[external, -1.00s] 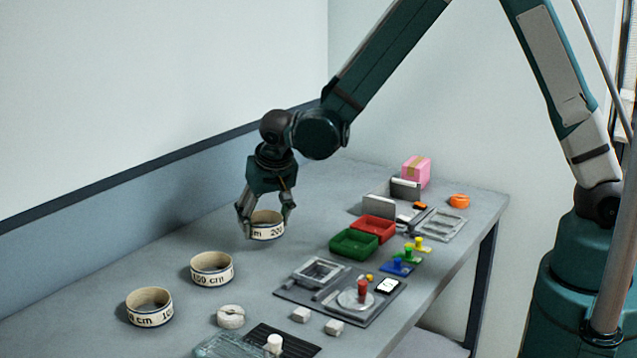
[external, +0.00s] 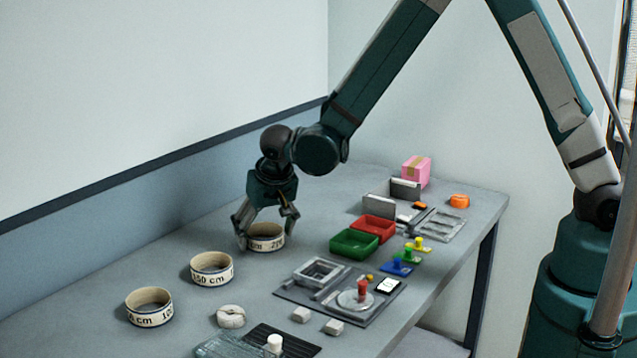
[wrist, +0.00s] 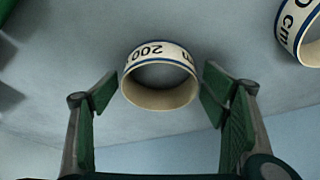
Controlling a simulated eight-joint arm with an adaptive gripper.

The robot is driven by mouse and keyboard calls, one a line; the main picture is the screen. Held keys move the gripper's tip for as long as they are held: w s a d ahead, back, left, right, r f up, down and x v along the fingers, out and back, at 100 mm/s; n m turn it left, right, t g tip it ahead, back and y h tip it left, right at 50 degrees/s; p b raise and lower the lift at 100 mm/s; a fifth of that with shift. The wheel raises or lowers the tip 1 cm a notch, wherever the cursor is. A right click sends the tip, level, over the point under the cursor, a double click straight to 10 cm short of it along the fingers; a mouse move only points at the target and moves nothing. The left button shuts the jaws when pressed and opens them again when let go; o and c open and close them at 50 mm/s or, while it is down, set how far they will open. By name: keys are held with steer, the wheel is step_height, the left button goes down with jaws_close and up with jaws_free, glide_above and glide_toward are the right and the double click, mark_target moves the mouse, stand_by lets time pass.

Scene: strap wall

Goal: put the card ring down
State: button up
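The card ring (external: 265,244), a cream band with blue edges and "200" printed on it, sits upright on the table below my gripper (external: 266,226). In the wrist view the ring (wrist: 160,99) lies between the two fingers of my gripper (wrist: 158,86). The fingers are spread, with a narrow gap showing on each side of the ring. My gripper is open and holds nothing.
Two similar rings, one marked 150 cm (external: 211,270) and one marked 100 cm (external: 149,307), stand nearer the camera. A green tray (external: 354,243) and a red tray (external: 373,229) are to the right. Bare table surrounds the ring.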

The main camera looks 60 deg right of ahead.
steer(key=shift+r, duration=0.2)
stand_by(0.3)
steer(key=p+v, duration=0.1)
steer(key=v, duration=1.1)
steer(key=shift+a, duration=0.1)
stand_by(0.9)
steer(key=s+d+r+n+t+y, duration=0.1)
steer(key=s+d+r+n, duration=0.1)
steer(key=s+d+r, duration=0.45)
steer(key=s+d+r+n, duration=0.1)
steer(key=s+d+r, duration=0.3)
steer(key=s+r, duration=0.5)
steer(key=s+d+r+n+t, duration=0.1)
steer(key=s+d, duration=0.1)
steer(key=s, duration=0.7)
steer(key=s+d+r+n+t+y, duration=0.1)
steer(key=s+d+n, duration=0.1)
steer(key=s, duration=0.7)
steer(key=shift+s+d+r, duration=0.2)
steer(key=shift+d+r, duration=0.15)
steer(key=shift+d, duration=0.45)
